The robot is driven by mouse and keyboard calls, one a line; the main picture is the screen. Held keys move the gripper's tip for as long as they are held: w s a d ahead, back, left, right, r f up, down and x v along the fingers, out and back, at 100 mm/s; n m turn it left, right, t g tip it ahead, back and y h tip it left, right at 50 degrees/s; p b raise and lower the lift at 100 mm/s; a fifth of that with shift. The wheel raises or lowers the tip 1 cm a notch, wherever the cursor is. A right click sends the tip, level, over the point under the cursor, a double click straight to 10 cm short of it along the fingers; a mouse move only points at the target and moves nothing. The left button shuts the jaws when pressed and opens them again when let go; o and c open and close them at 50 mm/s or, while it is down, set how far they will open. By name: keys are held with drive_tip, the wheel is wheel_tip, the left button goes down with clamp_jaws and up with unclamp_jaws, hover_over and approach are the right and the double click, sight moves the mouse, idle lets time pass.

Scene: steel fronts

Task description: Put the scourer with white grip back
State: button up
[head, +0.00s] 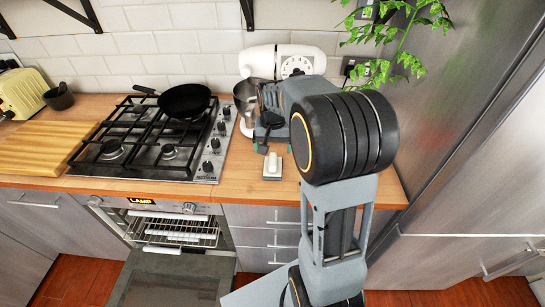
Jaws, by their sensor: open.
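The scourer with white grip (272,165) lies on the wooden counter (243,178), to the right of the hob and near the counter's front edge. It looks like a small pale block with a raised white grip on top. My gripper (274,149) is just beyond the scourer in the picture, pointing down at the counter with its fingers apart. Nothing shows between the fingers, and the scourer appears clear of them. The height of the fingertips above the counter is hard to tell. My arm hides part of the counter to the right.
A white stand mixer (257,62) with a metal bowl stands behind my gripper. A black pan (185,100) sits on the gas hob (150,145). The oven door (170,280) hangs open below. A tall steel fridge (440,110) and a leafy plant (405,60) are at right.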

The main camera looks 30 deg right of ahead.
sight(272, 161)
wheel_tip(272, 161, up, 3)
drive_tip(key=shift+s+a, duration=0.1)
drive_tip(key=s+a+n+t, duration=0.1)
drive_tip(key=s+a+n, duration=0.2)
drive_tip(key=s, duration=0.4)
drive_tip(key=s+a+r+n+t, duration=0.1)
drive_tip(key=s+a+n+t, duration=0.1)
drive_tip(key=s+a, duration=0.4)
drive_tip(key=shift+s+r+n+t, duration=0.2)
drive_tip(key=shift+s+n+t, duration=0.15)
drive_tip(key=shift+s, duration=0.85)
